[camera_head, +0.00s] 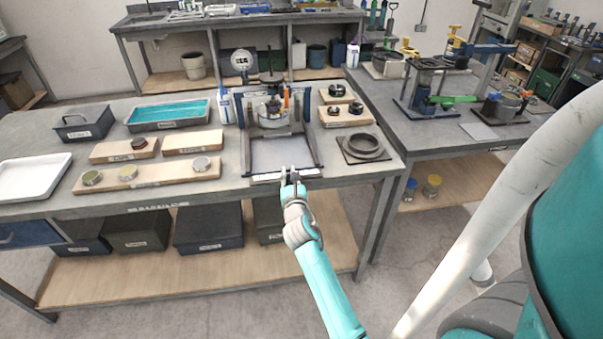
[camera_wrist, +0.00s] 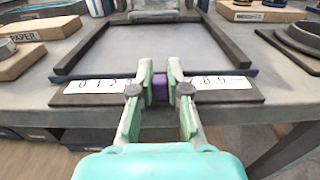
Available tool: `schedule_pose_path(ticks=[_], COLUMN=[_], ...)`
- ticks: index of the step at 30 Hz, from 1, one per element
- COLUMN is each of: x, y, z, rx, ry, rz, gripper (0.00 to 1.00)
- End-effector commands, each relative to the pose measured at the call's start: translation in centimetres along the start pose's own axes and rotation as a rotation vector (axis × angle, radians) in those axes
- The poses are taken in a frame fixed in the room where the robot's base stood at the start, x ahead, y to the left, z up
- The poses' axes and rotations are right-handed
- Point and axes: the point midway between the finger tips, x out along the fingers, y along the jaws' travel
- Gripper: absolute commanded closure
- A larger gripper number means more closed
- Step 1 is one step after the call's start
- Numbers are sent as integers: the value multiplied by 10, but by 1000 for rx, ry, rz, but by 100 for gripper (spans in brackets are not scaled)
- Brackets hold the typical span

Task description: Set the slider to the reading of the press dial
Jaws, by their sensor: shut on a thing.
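The press dial (camera_head: 242,60) is a round white gauge at the back left of the press (camera_head: 271,110); its reading is too small to make out. The slider is a purple block (camera_wrist: 159,88) on the scale strip (camera_wrist: 105,86) at the press's front edge. My gripper (camera_wrist: 159,87) is shut on this block, one green-padded finger on each side. The fingers hide the middle of the scale. In the head view my gripper (camera_head: 289,174) hides the slider.
Wooden boards with round weights (camera_head: 148,175) and a blue-lined tray (camera_head: 168,114) lie to the left. A dark ring on a plate (camera_head: 363,148) lies to the right. The grey plate (camera_wrist: 153,47) behind the scale is bare, with dark rails at its sides.

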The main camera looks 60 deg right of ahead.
Motion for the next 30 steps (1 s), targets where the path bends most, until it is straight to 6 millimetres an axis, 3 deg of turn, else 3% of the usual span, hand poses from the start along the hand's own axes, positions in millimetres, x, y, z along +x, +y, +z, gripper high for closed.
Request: schedule_pose_path(ticks=[6,16,17,19,20,30], x=[0,0,0,0,0,-3], y=[20,22,22,22,22,22], z=[-1,-1,-1,-1,0,0], rx=[1,0,0,0,0,0], ry=[0,-1,-1,-1,-1,-2], rz=[-2,-3,-3,-3,-3,-2], gripper=[100,100,80,62,58,58])
